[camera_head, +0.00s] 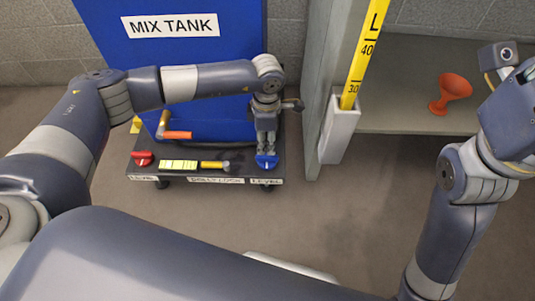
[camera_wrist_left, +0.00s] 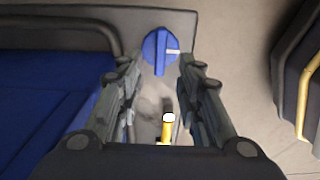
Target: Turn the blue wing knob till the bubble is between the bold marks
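The blue wing knob (camera_head: 266,161) sits at the front right corner of the dark dolly base (camera_head: 228,172), above a "LEVEL" label. It also shows in the left wrist view (camera_wrist_left: 154,52), with a pale mark on its right side. My left gripper (camera_head: 267,143) points down just above the knob. In the left wrist view its two fingers stand apart (camera_wrist_left: 158,72), with the knob beyond and between the tips; I cannot tell whether they touch it. The yellow level vial (camera_head: 178,165) lies at the front left; its bubble is too small to make out. My right gripper is out of frame.
A red knob (camera_head: 141,158) sits at the base's left corner. A yellow lever (camera_head: 214,165) lies above the "DOLLY LOCK" label. An orange-handled valve (camera_head: 174,133) juts from the blue tank (camera_head: 185,60). A grey post with a yellow gauge (camera_head: 362,60) stands to the right.

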